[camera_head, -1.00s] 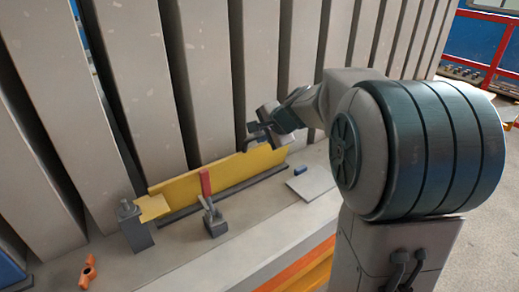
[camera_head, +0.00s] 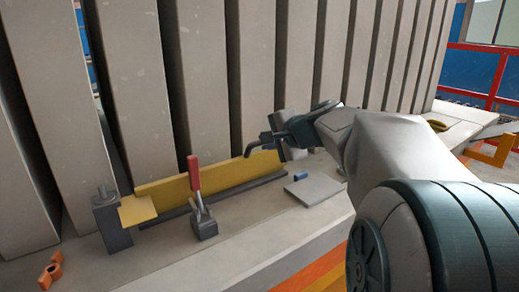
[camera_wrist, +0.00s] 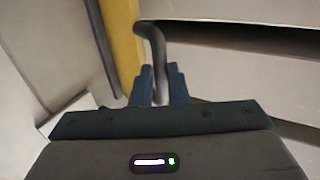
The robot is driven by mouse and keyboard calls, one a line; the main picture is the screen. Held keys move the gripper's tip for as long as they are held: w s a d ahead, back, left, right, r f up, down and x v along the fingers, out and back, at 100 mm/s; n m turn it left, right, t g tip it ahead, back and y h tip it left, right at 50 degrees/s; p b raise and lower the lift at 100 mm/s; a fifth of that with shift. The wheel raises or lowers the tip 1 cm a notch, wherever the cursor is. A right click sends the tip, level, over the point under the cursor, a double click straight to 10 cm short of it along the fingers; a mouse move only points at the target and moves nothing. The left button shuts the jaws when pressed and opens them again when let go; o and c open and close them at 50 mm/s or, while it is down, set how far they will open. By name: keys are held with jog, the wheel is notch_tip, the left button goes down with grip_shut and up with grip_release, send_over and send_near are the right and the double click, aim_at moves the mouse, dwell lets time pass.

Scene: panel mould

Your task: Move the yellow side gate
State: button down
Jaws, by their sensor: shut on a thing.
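The yellow side gate (camera_head: 215,179) is a long, low plate standing along the foot of the grey upright panels, behind a dark strip. A yellow tab (camera_head: 138,209) sticks out at its left end by a dark post (camera_head: 112,222). My gripper (camera_head: 268,137) is at the gate's right end. In the wrist view my gripper (camera_wrist: 158,85) is shut on a dark bent handle (camera_wrist: 150,42), which stands beside the yellow gate (camera_wrist: 122,40). Where the handle joins the gate is not clear.
A red-handled clamp (camera_head: 204,222) stands in front of the gate. A grey plate (camera_head: 314,189) and a small blue block (camera_head: 300,175) lie on the ledge to the right. An orange piece (camera_head: 50,276) lies at the lower left. Grey panels stand close behind.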

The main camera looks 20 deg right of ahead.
jog(key=shift+s+f, duration=0.1)
jog(key=shift+f, duration=0.1)
dwell(0.4)
jog(key=c, duration=1.4)
grip_release()
jog(key=shift+s+r, duration=0.1)
jog(key=shift+r, duration=0.05)
jog(key=p+v, duration=0.3)
jog(key=v, duration=1)
jog(key=shift+s, duration=0.4)
jog(key=s+a+f+n+g+h+p, duration=0.1)
jog(key=s+a+n+g+p, duration=0.3)
jog(key=p, duration=0.5)
jog(key=s+a+f+n+g+h+p, duration=0.2)
jog(key=s+a+f+n+g+p, duration=0.2)
jog(key=s+a+n+p, duration=0.4)
jog(key=a+n+g+p, duration=0.1)
jog(key=a+n, duration=0.1)
jog(key=n, duration=0.1)
jog(key=shift+s+f, duration=0.25)
jog(key=shift+s, duration=0.05)
